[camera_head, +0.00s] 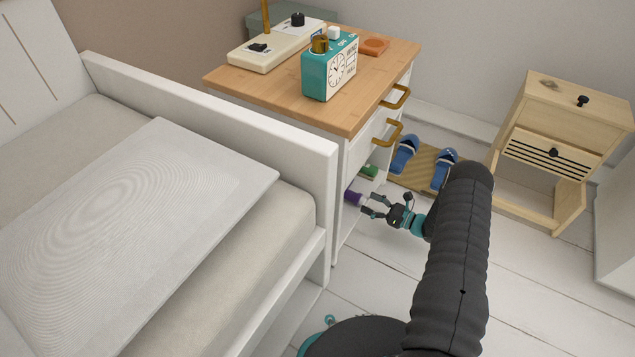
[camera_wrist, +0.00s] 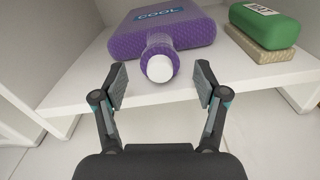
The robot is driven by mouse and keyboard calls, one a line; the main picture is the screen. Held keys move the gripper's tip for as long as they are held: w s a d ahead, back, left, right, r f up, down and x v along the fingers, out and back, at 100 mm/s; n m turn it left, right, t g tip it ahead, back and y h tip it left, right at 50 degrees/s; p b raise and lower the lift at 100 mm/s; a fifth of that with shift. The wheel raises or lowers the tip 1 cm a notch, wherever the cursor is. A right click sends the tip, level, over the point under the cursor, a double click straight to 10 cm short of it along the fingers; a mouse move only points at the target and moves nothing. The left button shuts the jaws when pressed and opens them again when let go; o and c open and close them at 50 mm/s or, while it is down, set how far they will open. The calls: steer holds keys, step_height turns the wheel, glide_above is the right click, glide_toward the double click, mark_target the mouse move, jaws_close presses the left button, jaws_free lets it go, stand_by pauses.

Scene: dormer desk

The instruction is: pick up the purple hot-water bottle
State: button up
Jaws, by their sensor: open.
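The purple hot-water bottle (camera_wrist: 186,36) lies flat on a white shelf (camera_wrist: 85,88), its white cap (camera_wrist: 159,68) facing me, with a label reading COOL on top. In the head view only its purple end (camera_head: 353,198) shows, inside the low opening of the nightstand. My gripper (camera_wrist: 160,84) is open and empty, its fingers on either side in front of the cap. The cap and neck appear between the fingertips in the wrist view; I cannot tell how far the fingers reach along them. In the head view my gripper (camera_head: 369,205) is at the shelf opening.
A green case (camera_wrist: 265,24) sits on a beige block (camera_wrist: 268,52) to the right on the same shelf. A nightstand top (camera_head: 365,112) with a teal clock (camera_head: 330,68) is above. Blue slippers (camera_head: 404,155) lie on a mat beside it. The bed frame (camera_head: 230,115) is left.

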mark_target(351, 195)
steer(key=shift+f+x, duration=0.15)
steer(key=shift+x, duration=1.8)
steer(key=shift+f+x, duration=0.1)
steer(key=shift+x, duration=1.9)
jaws_close()
steer(key=shift+r, duration=0.1)
